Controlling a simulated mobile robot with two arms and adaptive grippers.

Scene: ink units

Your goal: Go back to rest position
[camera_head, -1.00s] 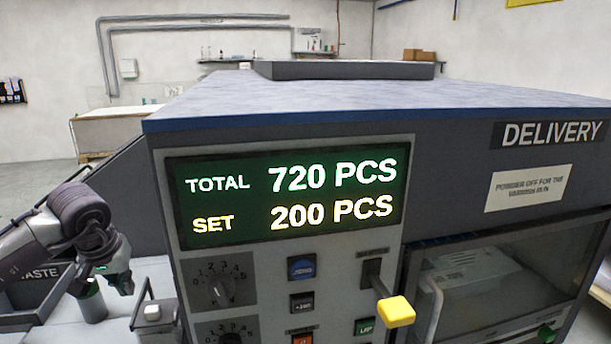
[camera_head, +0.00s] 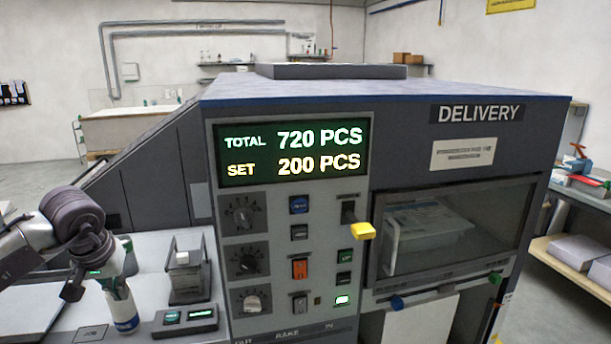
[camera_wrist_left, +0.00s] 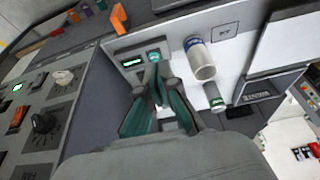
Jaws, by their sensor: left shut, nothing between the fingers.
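My left gripper (camera_head: 88,284) is at the left of the head view, over the light worktop beside the machine. In the left wrist view its fingers (camera_wrist_left: 159,88) are together with nothing between them. The machine's front panel (camera_head: 226,222) carries a lit display (camera_head: 292,152) reading TOTAL 720 PCS and SET 200 PCS. A yellow-ended lever (camera_head: 363,231) sticks out of the panel. My right gripper is in neither view.
A white bottle with a blue band (camera_head: 123,304) stands close to the left gripper in the head view. A small stand (camera_head: 188,278) and a small control box (camera_head: 184,320) are beside it. A shelf (camera_head: 565,254) with stacks stands at the right.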

